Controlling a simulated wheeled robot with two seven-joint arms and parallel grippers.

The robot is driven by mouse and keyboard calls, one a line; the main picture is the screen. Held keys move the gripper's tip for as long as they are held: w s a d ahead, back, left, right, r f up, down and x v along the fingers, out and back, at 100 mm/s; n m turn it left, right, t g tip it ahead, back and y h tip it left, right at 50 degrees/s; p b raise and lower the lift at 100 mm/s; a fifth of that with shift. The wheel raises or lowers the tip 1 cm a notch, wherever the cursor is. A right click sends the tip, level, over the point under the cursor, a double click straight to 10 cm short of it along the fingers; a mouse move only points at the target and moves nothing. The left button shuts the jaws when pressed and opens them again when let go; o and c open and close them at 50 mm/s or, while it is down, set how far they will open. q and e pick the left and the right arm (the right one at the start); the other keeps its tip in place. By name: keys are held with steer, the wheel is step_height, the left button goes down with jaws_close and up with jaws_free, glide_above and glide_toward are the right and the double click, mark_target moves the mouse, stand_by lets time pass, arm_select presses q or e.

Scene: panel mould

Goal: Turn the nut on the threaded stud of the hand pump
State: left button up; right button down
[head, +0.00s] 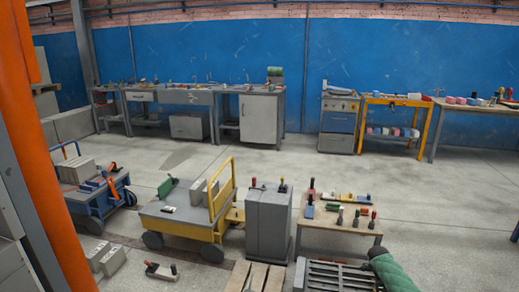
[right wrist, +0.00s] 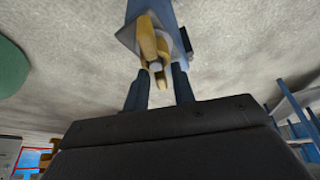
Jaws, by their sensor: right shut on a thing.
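In the right wrist view, a yellow winged part that looks like the nut (right wrist: 148,38) sits around the grey, round end of the threaded stud (right wrist: 156,66). Behind it are a light grey plate (right wrist: 127,37) and a blue body (right wrist: 172,17), which seem to belong to the hand pump. My right gripper (right wrist: 160,76) has its two dark fingers on either side of the nut's lower wing and is shut on it. The far part of the pump is cut off by the picture's top edge. Neither gripper shows in the head view, and I cannot pick out the pump there.
The head view shows a yellow cart (head: 187,230), a grey cabinet (head: 268,222) and a low wooden table (head: 338,226) with several tools. A dark slatted grate (head: 335,277) and a green cylinder (head: 392,272) are at the bottom. Open concrete floor (head: 440,200) lies to the right.

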steer(key=shift+s+f+m, duration=0.1)
steer(key=shift+s+m, duration=0.05)
steer(key=shift+m, duration=0.15)
steer(key=shift+a+r+m+g+y+p, duration=0.15)
steer(key=shift+m+p, duration=0.1)
steer(key=shift+m, duration=0.15)
steer(key=shift+r+m+g+y+p, duration=0.15)
steer(key=shift+m+p, duration=0.1)
steer(key=shift+m, duration=0.15)
steer(key=shift+s+f+m+g, duration=0.15)
steer(key=shift+f+m+g, duration=0.15)
steer(key=shift+m, duration=0.6)
steer(key=c, duration=1.1)
jaws_free()
steer(key=shift+r, duration=0.1)
